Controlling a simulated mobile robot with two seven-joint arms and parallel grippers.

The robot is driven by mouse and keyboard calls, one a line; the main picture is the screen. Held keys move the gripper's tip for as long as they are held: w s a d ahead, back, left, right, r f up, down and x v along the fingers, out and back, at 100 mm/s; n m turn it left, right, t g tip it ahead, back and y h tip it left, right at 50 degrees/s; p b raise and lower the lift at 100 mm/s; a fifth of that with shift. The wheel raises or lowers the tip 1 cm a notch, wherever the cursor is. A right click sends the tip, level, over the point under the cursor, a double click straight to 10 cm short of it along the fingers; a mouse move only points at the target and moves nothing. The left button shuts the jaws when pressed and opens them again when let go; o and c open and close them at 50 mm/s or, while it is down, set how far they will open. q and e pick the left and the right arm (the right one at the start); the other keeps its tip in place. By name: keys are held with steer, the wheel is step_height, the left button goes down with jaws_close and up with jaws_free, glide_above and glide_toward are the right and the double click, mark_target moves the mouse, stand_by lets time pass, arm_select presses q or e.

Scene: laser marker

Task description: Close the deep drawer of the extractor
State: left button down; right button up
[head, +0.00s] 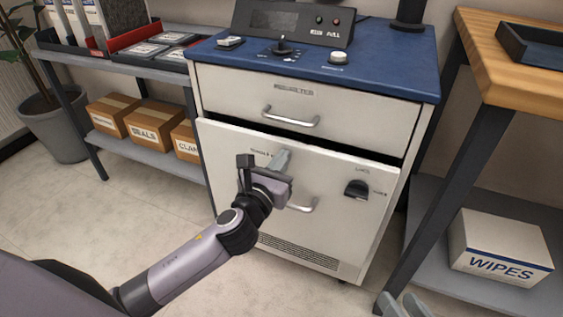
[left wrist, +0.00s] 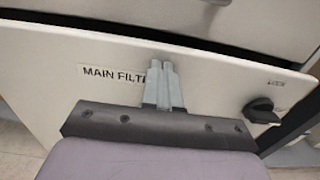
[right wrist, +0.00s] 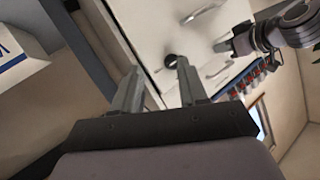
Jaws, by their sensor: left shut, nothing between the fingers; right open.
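The deep drawer (head: 335,225) is the extractor's large lower front. It stands slightly out, with a dark gap along its top edge under the upper drawer (head: 345,107). Its bar handle (head: 302,206) is partly behind my left gripper (head: 280,160). That gripper is shut and empty, its fingertips at the drawer front over the label; I cannot tell whether they touch. The left wrist view shows the closed fingers (left wrist: 162,68) covering the end of the "MAIN FILT…" label (left wrist: 112,75). My right gripper (head: 403,304) is open and empty, low at the right, away from the drawer.
A black knob (head: 356,189) sits on the drawer front's right side. A blue-topped console (head: 385,60) is above. A shelf with boxes (head: 155,122) stands left, and a wooden-topped bench (head: 500,75) with a WIPES box (head: 500,246) stands right.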

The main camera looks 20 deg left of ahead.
mark_target(288, 147)
arm_select(q)
steer(key=w, duration=0.4)
steer(key=shift+w+a+r, duration=0.1)
steer(key=shift+w+r, duration=0.1)
steer(key=shift+w, duration=0.05)
arm_select(e)
steer(key=shift+s+d+f, duration=0.3)
arm_select(q)
steer(key=shift+p, duration=0.3)
arm_select(e)
steer(key=shift+r, duration=0.1)
